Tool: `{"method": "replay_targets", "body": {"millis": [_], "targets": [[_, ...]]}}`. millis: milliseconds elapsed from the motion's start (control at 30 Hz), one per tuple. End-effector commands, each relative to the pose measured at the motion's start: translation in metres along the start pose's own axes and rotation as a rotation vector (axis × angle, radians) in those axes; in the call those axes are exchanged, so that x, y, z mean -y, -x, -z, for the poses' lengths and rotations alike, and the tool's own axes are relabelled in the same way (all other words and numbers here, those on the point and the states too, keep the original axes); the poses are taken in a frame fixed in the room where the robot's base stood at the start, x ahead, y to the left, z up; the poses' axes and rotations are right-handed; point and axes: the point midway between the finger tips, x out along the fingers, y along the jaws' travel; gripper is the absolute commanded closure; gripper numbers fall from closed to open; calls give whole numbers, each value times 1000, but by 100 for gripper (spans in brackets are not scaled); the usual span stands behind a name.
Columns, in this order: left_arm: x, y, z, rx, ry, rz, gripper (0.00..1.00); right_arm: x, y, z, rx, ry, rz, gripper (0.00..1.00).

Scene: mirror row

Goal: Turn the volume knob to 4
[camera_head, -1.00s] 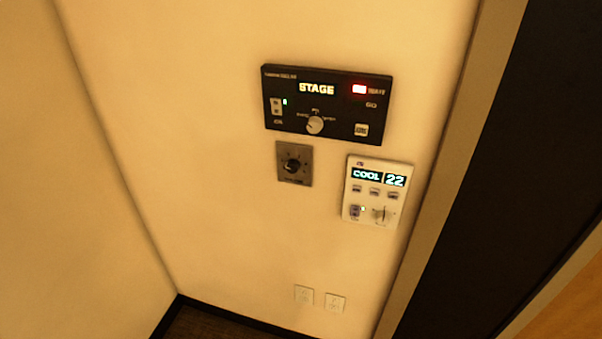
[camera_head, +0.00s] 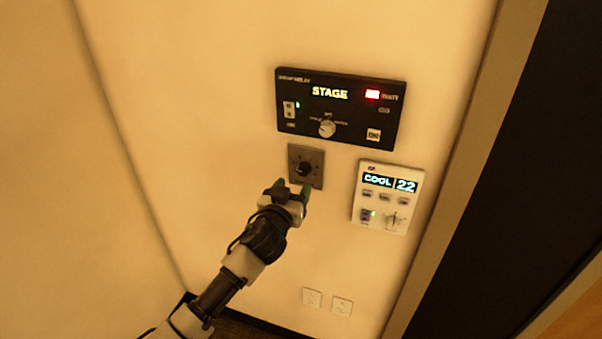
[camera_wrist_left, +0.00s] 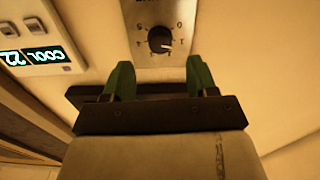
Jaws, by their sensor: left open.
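The volume knob (camera_head: 304,169) is a small black dial on a square grey metal plate (camera_head: 318,157) on the wall. My left gripper (camera_head: 293,187) is just below the knob in the head view. Its two green fingers, also in the left wrist view (camera_wrist_left: 160,78), are open and apart, with nothing between them. The knob lies beyond the fingertips, apparently not touched. My right gripper is not in view.
A black panel (camera_head: 350,104) reading STAGE, with a silver knob, is just above the plate. A white thermostat (camera_head: 365,195) reading COOL 22 is to the right. Two outlets (camera_head: 312,297) are low on the wall. The wall left of the plate is clear.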

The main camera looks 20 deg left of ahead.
Motion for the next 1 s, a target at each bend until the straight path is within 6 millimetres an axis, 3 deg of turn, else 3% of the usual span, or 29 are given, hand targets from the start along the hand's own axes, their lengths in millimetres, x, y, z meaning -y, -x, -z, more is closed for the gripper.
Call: {"method": "replay_targets", "body": {"millis": [100, 333, 800, 1000], "targets": [[-1, -22, 2, 0, -1, 0, 42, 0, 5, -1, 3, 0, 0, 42], [0, -49, 0, 1, -1, 1, 42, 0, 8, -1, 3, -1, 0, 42], [0, -59, -1, 1, -1, -1, 42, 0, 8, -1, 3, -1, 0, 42], [0, -59, -1, 1, -1, -1, 71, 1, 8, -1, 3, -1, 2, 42]]}}
